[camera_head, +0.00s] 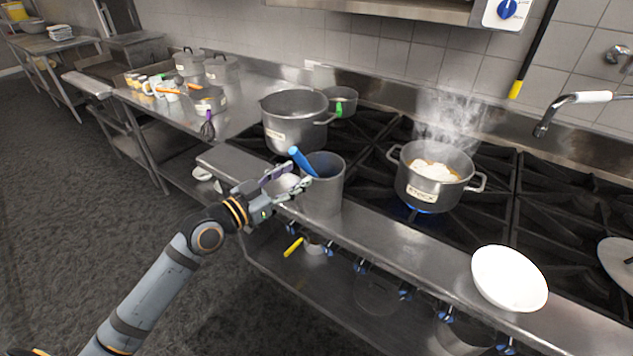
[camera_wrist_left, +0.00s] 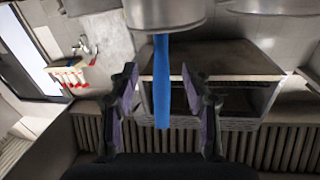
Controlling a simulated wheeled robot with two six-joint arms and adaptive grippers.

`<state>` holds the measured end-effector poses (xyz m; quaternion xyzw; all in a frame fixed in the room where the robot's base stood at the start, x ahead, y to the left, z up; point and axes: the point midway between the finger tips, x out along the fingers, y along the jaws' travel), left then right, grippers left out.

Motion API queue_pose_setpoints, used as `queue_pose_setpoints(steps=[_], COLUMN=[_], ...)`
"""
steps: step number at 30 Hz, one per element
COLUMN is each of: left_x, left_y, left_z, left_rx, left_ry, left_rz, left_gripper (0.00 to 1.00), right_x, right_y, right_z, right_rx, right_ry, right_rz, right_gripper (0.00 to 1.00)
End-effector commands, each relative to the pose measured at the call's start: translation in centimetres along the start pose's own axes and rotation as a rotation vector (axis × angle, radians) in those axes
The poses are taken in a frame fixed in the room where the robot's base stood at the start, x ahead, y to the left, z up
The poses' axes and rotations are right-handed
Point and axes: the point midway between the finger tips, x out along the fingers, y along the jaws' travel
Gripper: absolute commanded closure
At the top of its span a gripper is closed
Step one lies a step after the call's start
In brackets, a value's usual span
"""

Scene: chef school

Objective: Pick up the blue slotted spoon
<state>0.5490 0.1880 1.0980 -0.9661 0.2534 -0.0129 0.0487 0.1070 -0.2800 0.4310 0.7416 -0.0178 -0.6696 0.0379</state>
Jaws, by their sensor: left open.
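The blue slotted spoon (camera_head: 301,161) stands tilted in a tall grey metal container (camera_head: 325,192) on the stove's front ledge. Only its blue handle shows above the rim; its head is hidden inside. My left gripper (camera_head: 297,177) is open beside the container, with its fingertips close to the handle. In the left wrist view the blue handle (camera_wrist_left: 161,95) lies between the two spread fingers of my left gripper (camera_wrist_left: 161,75), with a gap on each side. My right gripper is not in view.
A steaming pot (camera_head: 428,184) sits over a blue flame to the right. A large pot (camera_head: 293,130) stands behind the container. A white bowl (camera_head: 508,278) rests on the ledge at the right. The ledge between container and bowl is clear.

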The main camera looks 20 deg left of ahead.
Motion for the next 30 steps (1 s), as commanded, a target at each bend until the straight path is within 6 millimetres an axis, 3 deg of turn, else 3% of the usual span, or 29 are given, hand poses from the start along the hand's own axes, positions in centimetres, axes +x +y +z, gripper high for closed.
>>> queue_pose_setpoints(steps=[9,19,30], left_x=[4.0,4.5,4.5], left_y=[-0.3,-0.2,-0.2], left_z=[-0.5,-0.3,-0.3], left_rx=[-0.005,0.000,-0.001], left_ry=[0.004,0.001,0.001], left_rz=[-0.001,0.001,0.001], left_gripper=[0.51,0.53,1.00], right_x=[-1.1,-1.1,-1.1], right_y=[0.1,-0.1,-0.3], right_z=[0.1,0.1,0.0], right_rx=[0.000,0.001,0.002], right_ry=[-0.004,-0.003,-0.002], right_rz=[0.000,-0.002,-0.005], right_gripper=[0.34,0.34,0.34])
